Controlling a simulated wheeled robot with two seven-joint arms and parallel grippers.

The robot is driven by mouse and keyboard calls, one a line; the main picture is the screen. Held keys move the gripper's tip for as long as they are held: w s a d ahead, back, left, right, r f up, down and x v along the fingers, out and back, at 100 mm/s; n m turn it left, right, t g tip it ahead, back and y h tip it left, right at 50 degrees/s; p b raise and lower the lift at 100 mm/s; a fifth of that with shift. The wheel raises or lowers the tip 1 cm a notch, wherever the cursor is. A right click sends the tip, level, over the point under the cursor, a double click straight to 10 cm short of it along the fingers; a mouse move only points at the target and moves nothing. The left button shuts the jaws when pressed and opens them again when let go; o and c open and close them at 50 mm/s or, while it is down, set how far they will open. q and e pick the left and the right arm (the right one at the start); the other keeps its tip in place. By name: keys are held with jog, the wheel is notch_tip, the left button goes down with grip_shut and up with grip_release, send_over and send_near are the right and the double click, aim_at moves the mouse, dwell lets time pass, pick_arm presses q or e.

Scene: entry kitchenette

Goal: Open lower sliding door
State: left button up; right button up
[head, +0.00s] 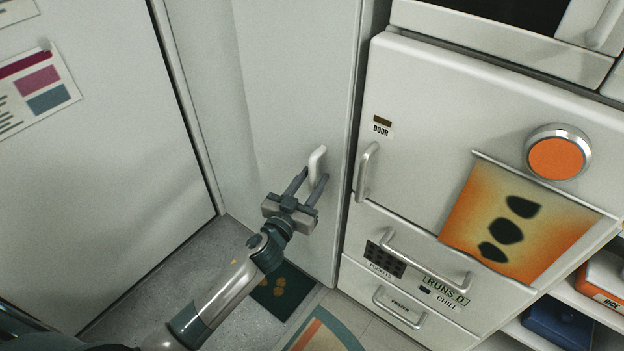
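A tall pale sliding door panel (290,80) stands in the middle of the head view, with a short white upright handle (317,163) low on its right side. My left gripper (313,178) is at this handle, its two dark fingers apart on either side of the handle's lower part. I see a gap between the fingers, and cannot tell whether either finger touches the handle. The panel's right edge meets the white cabinet, with a narrow dark seam between them. My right gripper is not in view.
Right of the panel is a white cabinet door (440,110) with its own upright handle (367,172), close to my gripper. Drawer handles (425,262) stick out below. An orange knob (557,155) protrudes at right. A dark mat (283,290) lies on the floor below.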

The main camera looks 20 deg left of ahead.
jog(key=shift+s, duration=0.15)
pick_arm(q)
grip_shut()
